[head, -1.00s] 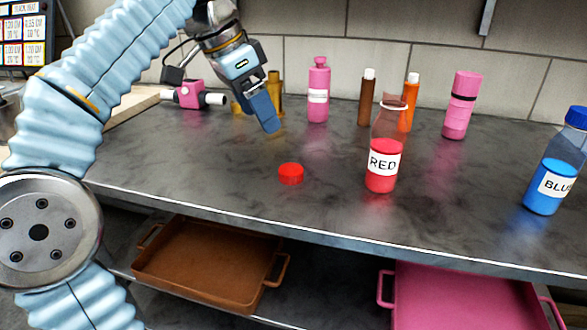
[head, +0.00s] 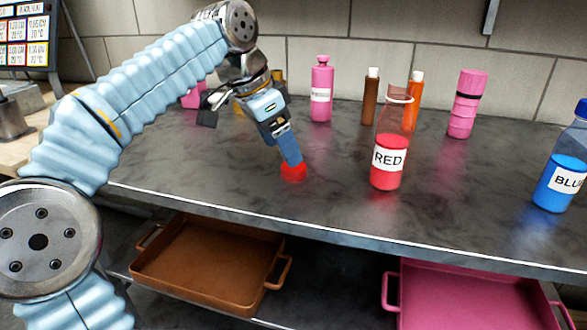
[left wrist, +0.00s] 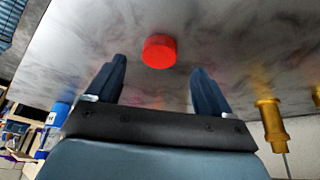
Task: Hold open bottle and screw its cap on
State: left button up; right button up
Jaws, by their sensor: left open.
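The open bottle (head: 388,142) with red liquid and a "RED" label stands upright on the counter, with no cap on its neck. The red cap (head: 293,174) lies on the counter to the left of the bottle. My left gripper (head: 292,162) is just above and behind the cap in the head view and partly covers it. In the left wrist view the red cap (left wrist: 159,51) lies beyond the fingertips, between their lines, and the left gripper (left wrist: 158,75) is open and empty. My right gripper is in neither view.
A blue-capped bottle (head: 564,165) labelled "BLUE" stands at the right. Pink (head: 321,88), brown (head: 371,98), orange (head: 412,102) and another pink container (head: 467,104) stand along the back. Brown (head: 205,265) and pink (head: 470,300) trays sit below the counter. The counter's front middle is clear.

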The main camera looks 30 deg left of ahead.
aim_at(294, 171)
pick_arm(q)
jog(key=b+x, duration=0.1)
jog(key=x, duration=0.4)
jog(key=shift+w+d, duration=0.1)
jog(key=shift+w, duration=0.05)
jog(key=shift+r, duration=0.1)
jog(key=c, duration=1.1)
jog(key=shift+r, duration=0.1)
